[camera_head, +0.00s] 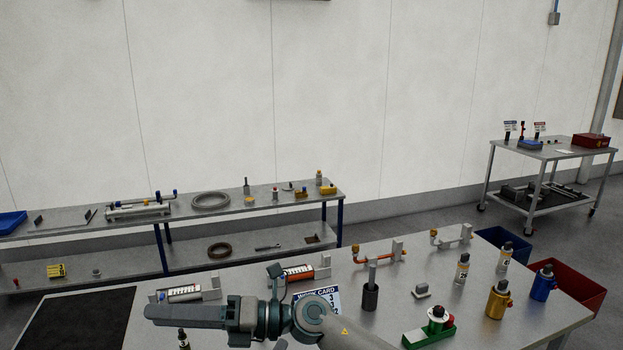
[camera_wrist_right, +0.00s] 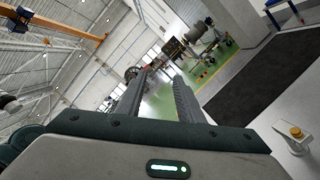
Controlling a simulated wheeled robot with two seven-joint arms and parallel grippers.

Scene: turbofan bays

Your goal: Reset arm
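My right gripper (camera_head: 150,313) comes in from the bottom middle of the head view and points left, above the near workbench. In the wrist view its two dark fingers (camera_wrist_right: 160,76) stand apart with only the distant hall showing between them, so it is open and empty. A work card (camera_head: 322,297) is partly hidden behind my right arm. My left gripper does not show in either view.
The near bench (camera_head: 400,311) carries several bottles, fixtures and a green-based part (camera_head: 428,335). A black mat (camera_head: 75,322) covers its left end. A red bin (camera_head: 579,289) and a blue bin (camera_head: 515,245) adjoin its right side. A long shelf bench (camera_head: 100,226) stands behind.

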